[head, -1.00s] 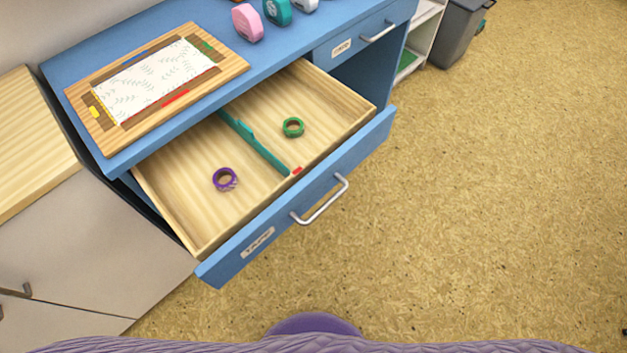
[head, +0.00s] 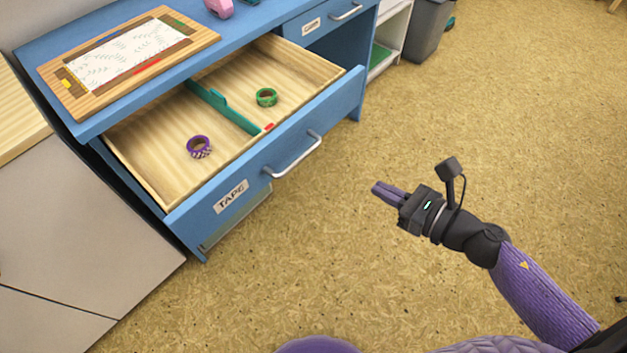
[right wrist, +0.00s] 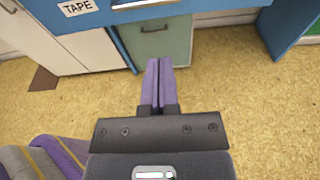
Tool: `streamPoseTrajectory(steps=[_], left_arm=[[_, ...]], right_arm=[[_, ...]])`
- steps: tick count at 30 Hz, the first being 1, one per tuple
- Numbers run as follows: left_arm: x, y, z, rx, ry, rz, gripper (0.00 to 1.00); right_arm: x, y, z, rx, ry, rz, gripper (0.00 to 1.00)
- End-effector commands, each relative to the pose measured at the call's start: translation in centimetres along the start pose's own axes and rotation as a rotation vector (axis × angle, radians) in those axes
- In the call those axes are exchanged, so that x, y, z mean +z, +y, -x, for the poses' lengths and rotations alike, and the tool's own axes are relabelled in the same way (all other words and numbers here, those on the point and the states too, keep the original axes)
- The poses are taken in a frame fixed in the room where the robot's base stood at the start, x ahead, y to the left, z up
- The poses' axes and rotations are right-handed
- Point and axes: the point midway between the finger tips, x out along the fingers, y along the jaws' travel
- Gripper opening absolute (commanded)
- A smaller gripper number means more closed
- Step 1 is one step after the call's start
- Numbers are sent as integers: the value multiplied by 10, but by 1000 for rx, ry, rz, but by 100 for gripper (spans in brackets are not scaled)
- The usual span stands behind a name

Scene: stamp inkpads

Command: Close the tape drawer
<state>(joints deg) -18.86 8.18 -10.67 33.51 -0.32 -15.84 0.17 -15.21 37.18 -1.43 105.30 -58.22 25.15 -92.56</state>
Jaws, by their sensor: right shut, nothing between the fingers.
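The tape drawer (head: 180,212) is pulled well out of the blue desk. Its blue front has a TAPE label and a silver bar handle (head: 293,157). Inside lie a purple tape roll (head: 199,147) and a green tape roll (head: 266,97), with a teal divider (head: 222,106) between them. My right gripper (head: 378,190) is shut and empty, to the right of the drawer front and apart from it. In the right wrist view its purple fingers (right wrist: 158,82) are together, with the TAPE label (right wrist: 77,7) at the top left. My left gripper is not in view.
A wooden board with a patterned sheet (head: 128,60) lies on the blue desktop. Another closed drawer (head: 312,27) is at the upper right. White shelves (head: 390,45) and a grey bin (head: 428,30) stand beyond. The floor around my right gripper is clear.

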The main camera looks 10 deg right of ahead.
Motion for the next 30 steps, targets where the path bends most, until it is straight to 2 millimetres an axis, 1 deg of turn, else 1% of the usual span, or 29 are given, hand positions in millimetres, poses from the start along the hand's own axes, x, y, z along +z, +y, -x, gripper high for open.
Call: streamPoseTrajectory(steps=[2,5,9,15,18,21,24,30], left_arm=[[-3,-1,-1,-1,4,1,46],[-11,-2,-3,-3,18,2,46],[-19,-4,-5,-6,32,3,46],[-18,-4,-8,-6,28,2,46],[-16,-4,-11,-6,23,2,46],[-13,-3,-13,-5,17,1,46],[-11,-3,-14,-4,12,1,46],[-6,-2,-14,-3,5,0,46]], right_arm=[[4,2,-6,13,-6,36,0],[4,1,-23,10,-7,33,0],[4,1,-54,8,-8,30,0],[4,1,-98,6,-7,25,0],[4,1,-116,6,-6,24,0],[4,2,-129,6,-6,24,0],[4,2,-137,6,-5,23,0],[4,2,-140,5,-4,22,0]])
